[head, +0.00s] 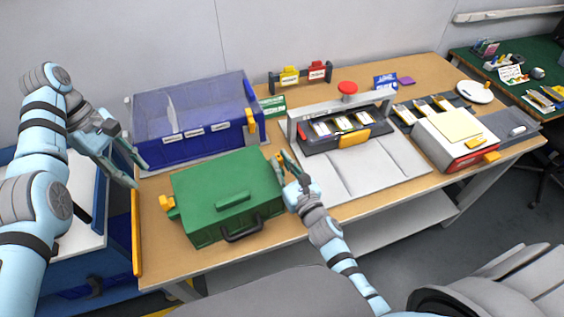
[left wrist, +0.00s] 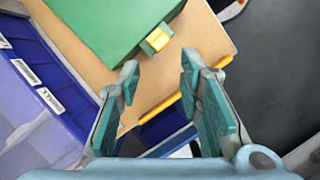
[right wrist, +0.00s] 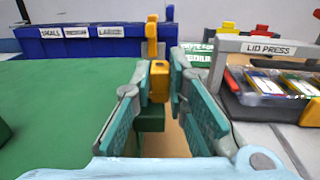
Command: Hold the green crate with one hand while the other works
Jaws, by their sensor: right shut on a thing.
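The green crate (head: 205,190) stands on the wooden table with its lid closed. It has a green lid grip, a dark front handle (head: 242,231) and a yellow tab (head: 167,203) on its left side. The crate fills the left of the right wrist view (right wrist: 70,90). My right gripper (head: 279,162) is at the crate's right side, shut on a yellow tab (right wrist: 159,82) there. My left gripper (head: 137,174) is open and empty, left of the crate and apart from it. In the left wrist view, the left yellow tab (left wrist: 157,40) lies beyond its open fingers.
A blue bin box (head: 190,150) with a clear cover stands behind the crate. A lid press (head: 345,135) is to the right, with a white box (head: 450,140) further right. A pale panelled surface (head: 360,175) in front of the press is clear.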

